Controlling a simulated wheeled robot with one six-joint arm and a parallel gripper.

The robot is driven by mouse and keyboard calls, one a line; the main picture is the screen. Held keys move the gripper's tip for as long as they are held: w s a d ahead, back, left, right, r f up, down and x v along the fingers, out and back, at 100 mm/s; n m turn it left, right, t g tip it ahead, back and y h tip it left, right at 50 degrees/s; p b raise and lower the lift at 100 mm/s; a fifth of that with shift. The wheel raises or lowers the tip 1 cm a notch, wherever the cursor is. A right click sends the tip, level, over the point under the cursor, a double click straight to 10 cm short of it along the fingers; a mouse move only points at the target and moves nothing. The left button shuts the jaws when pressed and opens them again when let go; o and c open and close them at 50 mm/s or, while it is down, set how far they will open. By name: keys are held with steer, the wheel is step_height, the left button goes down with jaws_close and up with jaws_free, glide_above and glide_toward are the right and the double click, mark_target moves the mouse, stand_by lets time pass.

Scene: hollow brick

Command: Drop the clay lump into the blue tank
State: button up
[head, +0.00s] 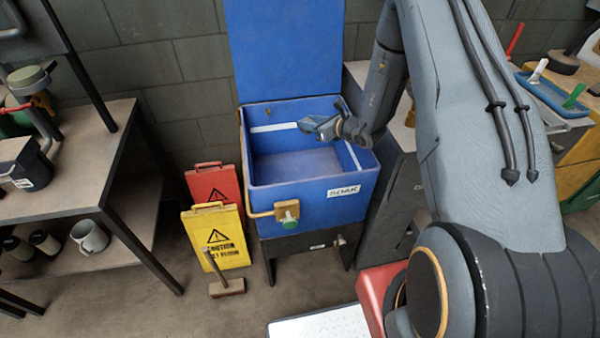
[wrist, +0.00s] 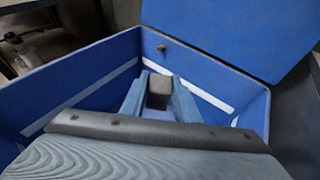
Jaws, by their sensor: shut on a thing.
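The blue tank (head: 310,205) stands against the wall with its lid (head: 285,45) raised and a "SOAK" label on its front. My gripper (head: 312,125) hangs over the tank's open top. In the wrist view, my gripper (wrist: 158,98) is shut on the clay lump (wrist: 159,88), a dark grey-brown block between the two blue-grey fingers. The tank's walls also show around it in the wrist view (wrist: 85,82). In the head view I cannot make out the lump clearly. The visible part of the tank floor looks bare.
A green-knobbed valve (head: 288,213) sits on the tank's front. Red (head: 213,183) and yellow (head: 215,235) caution signs stand left of it, with a wooden-handled brush (head: 225,287) before them. Shelving (head: 75,140) is at left, and a bench with a blue tray (head: 552,95) at right.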

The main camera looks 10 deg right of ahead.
steer(key=shift+f, duration=0.65)
steer(key=o, duration=1.2)
steer(key=b+v, duration=0.2)
steer(key=v, duration=0.6)
steer(key=shift+b, duration=0.3)
steer(key=shift+a, duration=0.1)
